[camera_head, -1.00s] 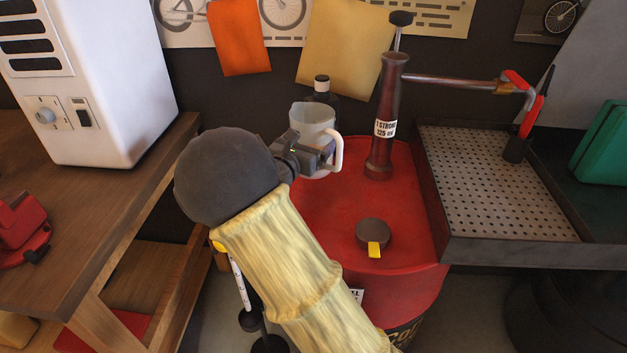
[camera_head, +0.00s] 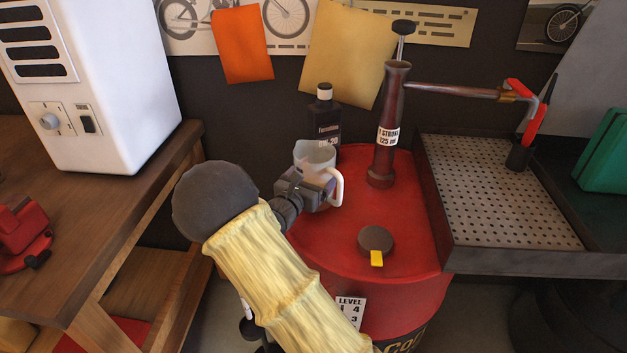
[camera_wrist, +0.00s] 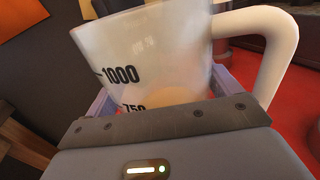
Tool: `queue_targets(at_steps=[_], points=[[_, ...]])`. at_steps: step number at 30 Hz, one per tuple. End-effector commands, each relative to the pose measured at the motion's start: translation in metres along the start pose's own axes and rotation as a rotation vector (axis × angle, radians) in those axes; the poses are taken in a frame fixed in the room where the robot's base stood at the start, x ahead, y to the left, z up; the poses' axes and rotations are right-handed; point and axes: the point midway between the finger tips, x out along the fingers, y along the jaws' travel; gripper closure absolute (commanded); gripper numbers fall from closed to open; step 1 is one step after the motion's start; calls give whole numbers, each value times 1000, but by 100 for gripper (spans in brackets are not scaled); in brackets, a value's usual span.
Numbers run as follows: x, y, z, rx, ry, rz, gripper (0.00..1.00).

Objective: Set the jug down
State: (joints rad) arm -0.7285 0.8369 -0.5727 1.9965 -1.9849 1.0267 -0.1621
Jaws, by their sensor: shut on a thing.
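The jug (camera_head: 317,156) is translucent white with a handle on its right side. It is upright over the left part of the red drum top (camera_head: 345,245). My gripper (camera_head: 314,188) is shut on the jug's body. The jug's lower part is hidden behind my gripper in the head view, so I cannot tell whether its base touches the drum. In the wrist view the jug (camera_wrist: 150,60) fills the middle, with black marks 1000 and 750 and something yellowish low inside.
A dark bottle (camera_head: 326,120) stands just behind the jug. A dark red hand pump (camera_head: 388,130) rises to the right, its pipe reaching over a perforated tray (camera_head: 500,190). A round cap with a yellow tab (camera_head: 376,240) sits on the drum's front. Drum top between them is clear.

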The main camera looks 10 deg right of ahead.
Motion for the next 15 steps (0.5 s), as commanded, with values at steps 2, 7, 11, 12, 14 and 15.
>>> queue_targets(at_steps=[2,7,11,12,14,15], points=[[1,0,-10,-1,-2,-1,49],[1,0,-13,2,-3,-1,49],[0,0,-13,2,-3,-1,49],[0,0,-14,2,-3,-1,49],[0,0,-16,1,-3,0,49],[0,0,-17,1,-3,0,49]])
